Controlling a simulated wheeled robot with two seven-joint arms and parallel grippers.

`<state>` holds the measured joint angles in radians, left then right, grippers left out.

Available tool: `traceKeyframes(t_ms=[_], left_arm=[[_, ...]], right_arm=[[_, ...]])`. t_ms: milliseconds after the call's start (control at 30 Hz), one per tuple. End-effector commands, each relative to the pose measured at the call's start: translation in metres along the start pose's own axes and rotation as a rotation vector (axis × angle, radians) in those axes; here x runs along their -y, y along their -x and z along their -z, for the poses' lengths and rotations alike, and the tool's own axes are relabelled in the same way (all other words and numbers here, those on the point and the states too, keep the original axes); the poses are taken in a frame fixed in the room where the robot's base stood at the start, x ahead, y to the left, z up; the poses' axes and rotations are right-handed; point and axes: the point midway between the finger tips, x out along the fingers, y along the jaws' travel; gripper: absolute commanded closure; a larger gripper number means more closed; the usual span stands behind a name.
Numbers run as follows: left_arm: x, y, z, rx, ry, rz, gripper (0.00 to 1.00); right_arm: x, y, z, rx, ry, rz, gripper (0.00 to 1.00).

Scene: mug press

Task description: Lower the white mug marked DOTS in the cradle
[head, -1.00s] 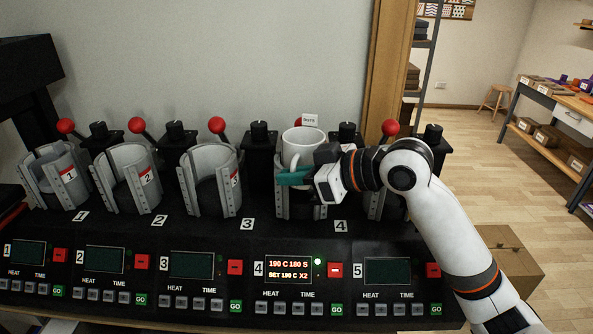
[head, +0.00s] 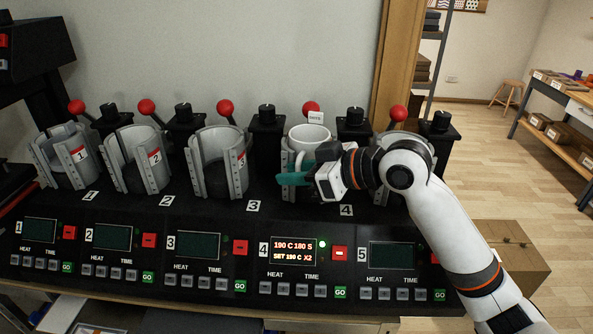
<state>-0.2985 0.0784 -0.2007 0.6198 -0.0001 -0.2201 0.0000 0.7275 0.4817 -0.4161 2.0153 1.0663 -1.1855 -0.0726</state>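The white mug (head: 307,137), with a small white tag (head: 316,118) standing at its rim, is upright at station 4. The tag's word is too small to read surely. Its lower part is down inside the grey cradle (head: 291,192) of that station, whose front is mostly hidden by my gripper. My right gripper (head: 293,179), with teal fingertips, is at the front of the mug by its handle (head: 299,160) and appears shut on it. Whether the mug touches the cradle's bottom is hidden. My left gripper is not in view.
Empty open cradles 1 (head: 62,160), 2 (head: 136,160) and 3 (head: 217,162) stand to the left. Cradle 5 (head: 414,148) is partly behind my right arm. Red-knobbed levers (head: 225,107) stand behind. Panel 4's display (head: 293,251) is lit, reading 190 C 180 S.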

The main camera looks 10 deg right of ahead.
Motion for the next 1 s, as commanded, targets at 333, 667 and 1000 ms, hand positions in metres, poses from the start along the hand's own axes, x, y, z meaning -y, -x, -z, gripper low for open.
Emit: traceKeyframes(t_ms=[333, 667, 1000], left_arm=[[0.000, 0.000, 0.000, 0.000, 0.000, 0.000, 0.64], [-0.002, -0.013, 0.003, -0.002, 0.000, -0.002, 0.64], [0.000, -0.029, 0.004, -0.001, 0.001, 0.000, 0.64]], right_arm=[[0.006, 0.003, -0.004, 0.010, 0.002, 0.019, 0.65], [0.006, 0.040, -0.001, 0.009, 0.008, 0.024, 0.65], [-0.002, 0.105, -0.001, 0.004, 0.007, 0.010, 0.65]])
